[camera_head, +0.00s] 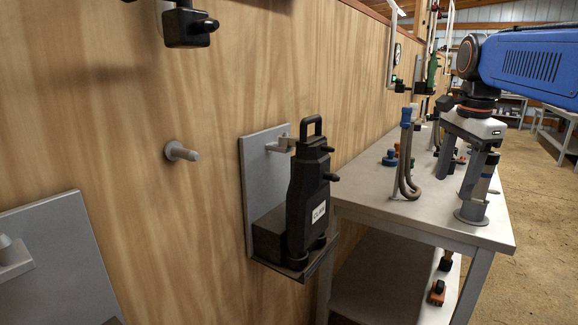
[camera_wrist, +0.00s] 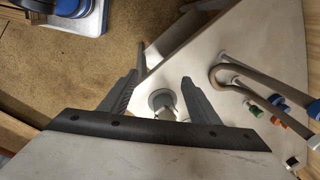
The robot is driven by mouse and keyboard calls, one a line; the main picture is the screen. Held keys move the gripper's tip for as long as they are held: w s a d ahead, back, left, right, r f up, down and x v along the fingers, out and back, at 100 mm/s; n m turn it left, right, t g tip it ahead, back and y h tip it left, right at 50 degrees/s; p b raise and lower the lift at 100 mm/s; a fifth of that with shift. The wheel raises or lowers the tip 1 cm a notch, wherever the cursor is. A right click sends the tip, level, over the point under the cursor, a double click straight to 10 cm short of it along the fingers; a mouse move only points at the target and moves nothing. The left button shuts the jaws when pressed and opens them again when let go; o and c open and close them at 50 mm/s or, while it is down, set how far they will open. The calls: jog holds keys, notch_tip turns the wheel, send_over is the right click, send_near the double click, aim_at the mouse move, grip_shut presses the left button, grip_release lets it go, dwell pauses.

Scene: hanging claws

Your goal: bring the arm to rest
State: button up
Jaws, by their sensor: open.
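My gripper (camera_head: 455,184) hangs from the blue arm over the grey table, pointing down. It also shows in the wrist view (camera_wrist: 164,78), with its two dark fingers spread apart and nothing held between them. A grey upright post with a round foot (camera_head: 472,213) stands on the table close to the gripper. In the wrist view, the post's round foot (camera_wrist: 160,99) shows between the fingers. I cannot tell how close the fingers are to the post. A black labelled device (camera_head: 308,195) sits upright on a wall bracket left of the table.
The table (camera_head: 425,218) carries a bent brown hook with a blue top (camera_head: 406,150) and several small coloured pieces further back. The wooden wall has a grey peg (camera_head: 182,152) and a black fixture (camera_head: 188,27). Open floor (camera_head: 540,215) lies right of the table.

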jog(key=s+a+f+n+t, duration=0.1)
jog(key=s+a+f+n, duration=0.3)
jog(key=s+f+n, duration=0.4)
jog(key=s+a+f+n+t, duration=0.2)
jog(key=s+a+f+n, duration=0.2)
jog(key=s+f+n, duration=0.4)
jog(key=s+f, duration=0.4)
jog(key=f, duration=0.4)
jog(key=shift+s, duration=0.25)
jog(key=shift+r, duration=0.1)
